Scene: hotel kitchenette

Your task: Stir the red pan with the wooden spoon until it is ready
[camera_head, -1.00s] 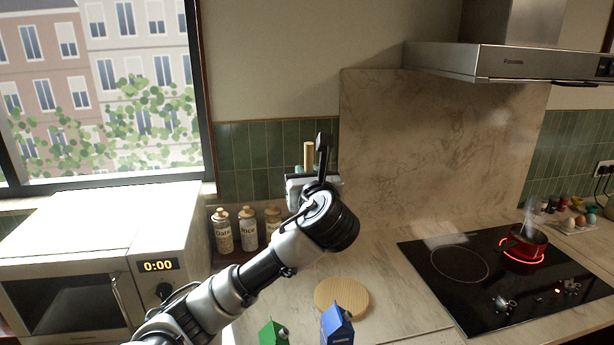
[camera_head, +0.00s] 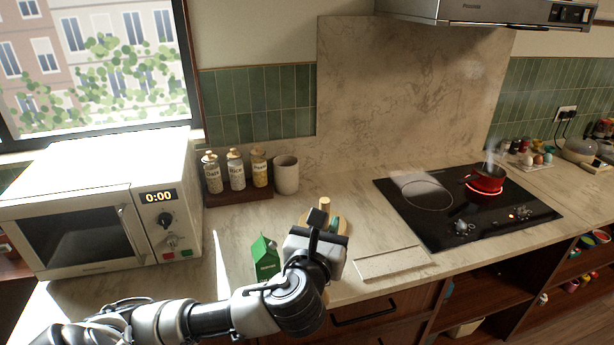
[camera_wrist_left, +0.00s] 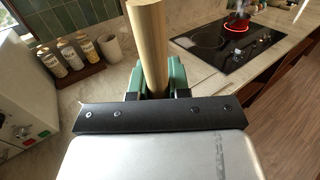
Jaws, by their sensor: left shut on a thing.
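The red pan (camera_head: 485,179) stands on the glowing back-right ring of the black hob (camera_head: 430,228), with steam above it. It also shows at the top right of the left wrist view (camera_wrist_left: 237,22). My left gripper (camera_head: 331,225) is over the counter, left of the hob and well apart from the pan. It is shut on the wooden spoon (camera_wrist_left: 148,45), whose light round shaft rises between the green fingertips in the left wrist view. Only a short piece of the spoon (camera_head: 324,203) shows in the head view; the rest is hidden. My right gripper is out of view.
A green carton (camera_head: 265,257) stands just left of my left gripper. A pale board (camera_head: 392,263) lies between the gripper and hob. A beige crock (camera_head: 286,174), several jars (camera_head: 236,170) and the microwave (camera_head: 100,215) stand to the left. The range hood (camera_head: 480,14) hangs above.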

